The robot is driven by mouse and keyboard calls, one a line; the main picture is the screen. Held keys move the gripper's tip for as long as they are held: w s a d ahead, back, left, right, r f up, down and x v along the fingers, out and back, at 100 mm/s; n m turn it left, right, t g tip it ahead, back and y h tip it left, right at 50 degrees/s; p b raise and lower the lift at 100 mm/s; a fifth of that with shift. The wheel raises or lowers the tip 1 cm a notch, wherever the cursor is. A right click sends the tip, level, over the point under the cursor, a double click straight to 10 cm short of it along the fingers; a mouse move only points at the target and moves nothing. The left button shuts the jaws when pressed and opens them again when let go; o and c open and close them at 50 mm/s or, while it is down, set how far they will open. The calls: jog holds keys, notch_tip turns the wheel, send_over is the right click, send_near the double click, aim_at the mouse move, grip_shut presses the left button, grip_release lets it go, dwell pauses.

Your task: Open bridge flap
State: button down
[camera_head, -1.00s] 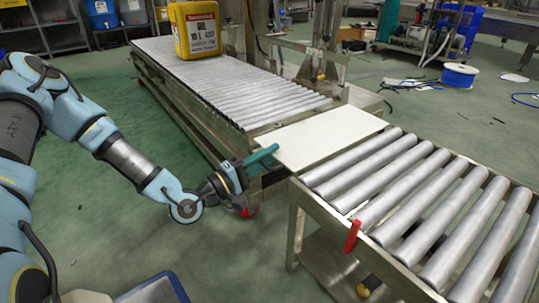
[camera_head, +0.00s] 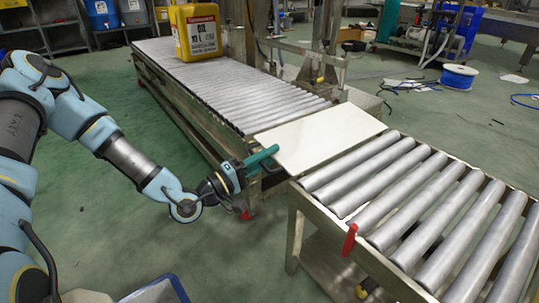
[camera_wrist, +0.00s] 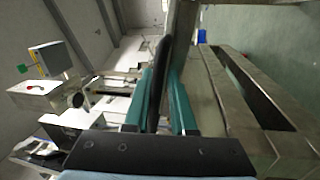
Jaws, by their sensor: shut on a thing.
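The bridge flap (camera_head: 318,138) is a pale flat plate spanning the gap between the far roller conveyor (camera_head: 225,88) and the near roller conveyor (camera_head: 400,200). It lies close to level. My gripper (camera_head: 266,157), with teal fingers, is at the flap's left edge. In the wrist view, the fingers are shut on a dark upright bar (camera_wrist: 159,80), which looks like the flap's handle. The head view hides the exact grip and the flap's underside.
A yellow oil jug (camera_head: 195,32) stands on the far conveyor. A red lever (camera_head: 350,240) sticks up at the near conveyor's side. A blue cable spool (camera_head: 458,77) lies on the floor at the right. Green floor is clear left of the conveyors.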

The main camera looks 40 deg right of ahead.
jog(key=r+m, duration=0.1)
jog(key=r+m+p, duration=0.1)
jog(key=m, duration=0.1)
jog(key=shift+s+r+g, duration=0.15)
jog(key=shift+s+g, duration=0.15)
jog(key=c, duration=0.9)
grip_release()
jog(key=shift+p+v, duration=1.65)
jog(key=shift+v, duration=3.8)
